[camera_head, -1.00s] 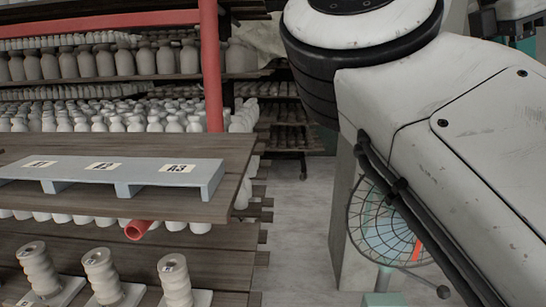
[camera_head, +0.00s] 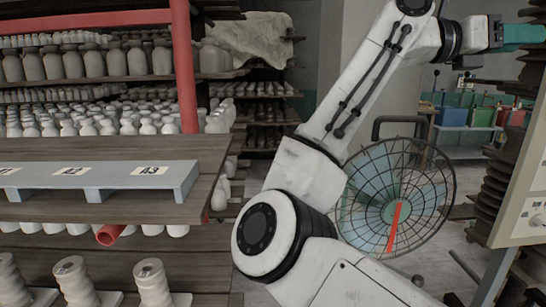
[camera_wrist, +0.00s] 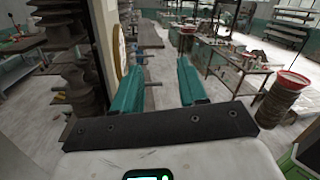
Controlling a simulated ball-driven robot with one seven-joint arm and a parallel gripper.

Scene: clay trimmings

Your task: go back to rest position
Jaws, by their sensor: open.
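My gripper (camera_wrist: 160,90) shows in the wrist view with its two teal fingers apart and nothing between them. In the head view my arm rises from the lower middle to the upper right. Only a teal part of my gripper shows there, at the right edge, and its fingertips are out of the frame. The gripper is in free air and touches nothing that I can see.
A wire-guarded fan (camera_head: 395,195) stands behind my arm. A shelf rack with a red post (camera_head: 186,75) and a grey labelled stand (camera_head: 95,175) is at the left. Stacked dark discs (camera_wrist: 68,30) and a workbench (camera_wrist: 235,60) show in the wrist view.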

